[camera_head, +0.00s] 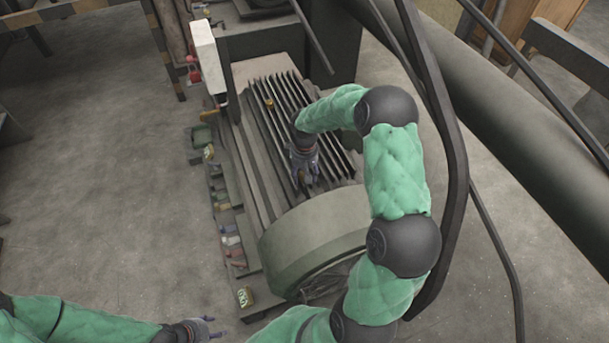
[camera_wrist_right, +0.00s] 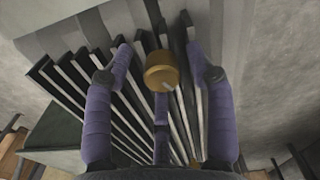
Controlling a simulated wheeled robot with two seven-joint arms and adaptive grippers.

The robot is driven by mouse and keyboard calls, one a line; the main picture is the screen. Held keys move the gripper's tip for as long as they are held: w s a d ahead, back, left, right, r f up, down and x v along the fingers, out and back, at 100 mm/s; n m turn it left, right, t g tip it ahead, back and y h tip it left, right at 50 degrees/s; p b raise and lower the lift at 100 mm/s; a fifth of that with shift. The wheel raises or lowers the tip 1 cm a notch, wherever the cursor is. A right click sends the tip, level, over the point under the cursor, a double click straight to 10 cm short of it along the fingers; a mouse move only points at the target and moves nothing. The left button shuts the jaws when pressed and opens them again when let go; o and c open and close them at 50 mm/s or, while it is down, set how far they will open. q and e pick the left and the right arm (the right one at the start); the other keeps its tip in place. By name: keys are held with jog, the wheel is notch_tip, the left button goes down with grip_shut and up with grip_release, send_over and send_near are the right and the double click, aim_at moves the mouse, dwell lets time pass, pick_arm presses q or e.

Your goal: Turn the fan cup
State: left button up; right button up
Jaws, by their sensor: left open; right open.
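A round brass cup (camera_wrist_right: 161,72) shows in the right wrist view, between the spread purple fingers of my right gripper (camera_wrist_right: 158,48). It sits over the dark fins; I see no finger closed on it. In the head view my right gripper (camera_head: 304,180) hangs open over the finned machine (camera_head: 262,190), just behind its rounded housing (camera_head: 315,235). The cup at its fingers is not clearly visible there. Another small brass cup (camera_head: 268,103) stands at the far end of the fins. My left gripper (camera_head: 207,327) is open and empty over the floor at lower left.
Small coloured items (camera_head: 232,240) line the machine's left edge, with a small yellow-labelled can (camera_head: 245,297) at its near corner. A white box (camera_head: 204,55) stands behind. Dark pipes (camera_head: 445,130) run along the right. The floor (camera_head: 100,190) at left is clear.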

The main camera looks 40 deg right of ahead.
jog(key=shift+f, duration=0.2)
grip_shut()
jog(key=shift+f+m, duration=0.1)
jog(key=shift+m, duration=0.2)
jog(key=m, duration=0.1)
jog(key=m+b, duration=0.1)
jog(key=m, duration=0.1)
jog(key=shift+s+a+f, duration=0.1)
jog(key=shift+s+a, duration=0.05)
jog(key=shift+a+f+m+b, duration=0.1)
jog(key=shift+m+b, duration=0.45)
jog(key=shift+m, duration=1.45)
grip_release()
jog(key=shift+r, duration=0.2)
